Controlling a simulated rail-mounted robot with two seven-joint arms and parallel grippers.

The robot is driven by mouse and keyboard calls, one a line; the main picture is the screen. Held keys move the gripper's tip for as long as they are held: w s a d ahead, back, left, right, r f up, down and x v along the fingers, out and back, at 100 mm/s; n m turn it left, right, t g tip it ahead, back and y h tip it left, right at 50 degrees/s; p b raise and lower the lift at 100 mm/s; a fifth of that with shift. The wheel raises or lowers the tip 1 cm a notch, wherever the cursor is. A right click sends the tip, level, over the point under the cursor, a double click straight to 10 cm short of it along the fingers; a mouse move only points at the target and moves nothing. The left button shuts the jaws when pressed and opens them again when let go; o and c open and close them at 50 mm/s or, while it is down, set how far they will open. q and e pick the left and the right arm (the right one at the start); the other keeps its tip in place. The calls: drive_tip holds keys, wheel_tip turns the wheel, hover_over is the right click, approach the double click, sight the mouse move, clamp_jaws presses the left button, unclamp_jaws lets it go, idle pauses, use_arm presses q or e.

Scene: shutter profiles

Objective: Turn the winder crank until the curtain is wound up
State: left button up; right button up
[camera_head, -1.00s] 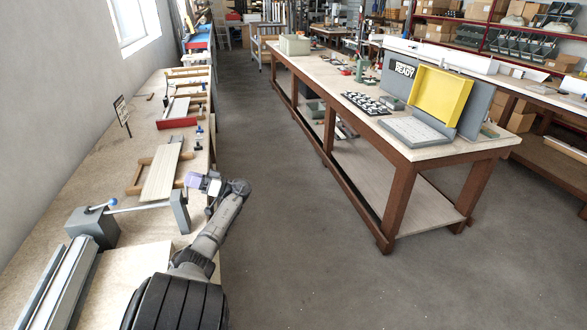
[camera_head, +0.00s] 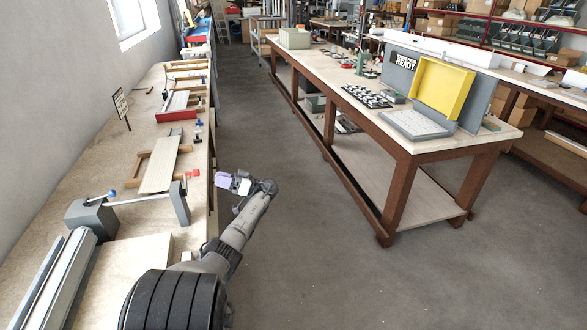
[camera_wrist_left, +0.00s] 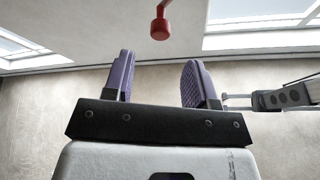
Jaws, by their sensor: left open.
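The winder crank's red knob (camera_head: 195,173) is beside the grey bracket (camera_head: 179,202) at the edge of the left bench. In the left wrist view the red knob (camera_wrist_left: 160,28) sits on a thin rod, beyond the fingertips and between their lines. My left gripper (camera_head: 221,180), with purple finger pads, is open and empty, to the right of the knob and apart from it. Both pads also show in the left wrist view (camera_wrist_left: 158,72). A pale slatted panel (camera_head: 160,163) lies on a wooden frame; I cannot tell whether it is the curtain. My right gripper is not in view.
A grey box (camera_head: 92,218) with a blue ball (camera_head: 111,194) stands left of the bracket, with a rod between them. A small sign (camera_head: 121,105) stands on the bench. The aisle floor (camera_head: 300,260) is clear. A second workbench (camera_head: 440,150) stands to the right.

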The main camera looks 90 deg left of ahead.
use_arm(q)
drive_tip(key=v, duration=0.3)
drive_tip(key=shift+w+f, duration=0.1)
drive_tip(key=shift+w, duration=0.2)
idle(0.5)
